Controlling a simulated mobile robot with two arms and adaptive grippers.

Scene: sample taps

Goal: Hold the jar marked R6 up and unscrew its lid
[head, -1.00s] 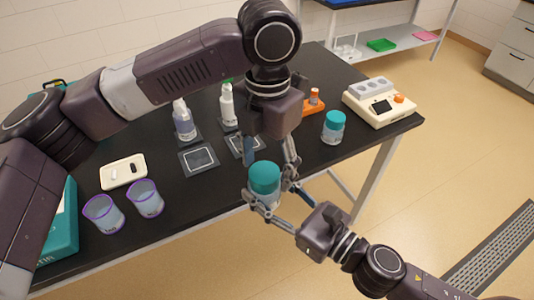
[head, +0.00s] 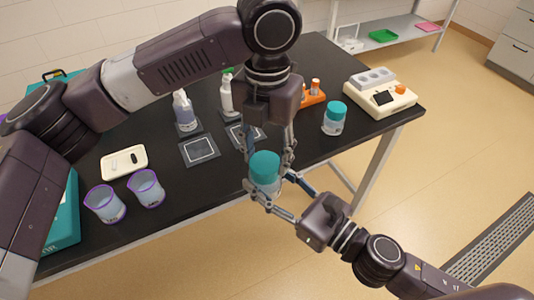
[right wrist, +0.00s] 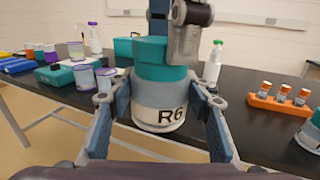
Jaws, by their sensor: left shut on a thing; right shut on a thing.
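The jar marked R6 (right wrist: 160,115) is clear with a white label and a teal lid (head: 265,163). It is upright, held in the air in front of the table's front edge. My right gripper (head: 270,187) is shut on the jar's body from the side; its two fingers flank the label in the right wrist view. My left gripper (head: 268,152) comes down from above and is shut on the lid, with a finger on either side. In the right wrist view one left finger (right wrist: 184,45) covers part of the lid. The lid sits on the jar; I cannot tell how loose it is.
A second teal-lidded jar (head: 334,118) stands on the black table (head: 215,185) near a cream device (head: 380,98). An orange rack (head: 314,97), two bottles, dark square mats, a white tray (head: 123,162) and two purple-rimmed beakers (head: 146,188) are also there. Open floor lies in front.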

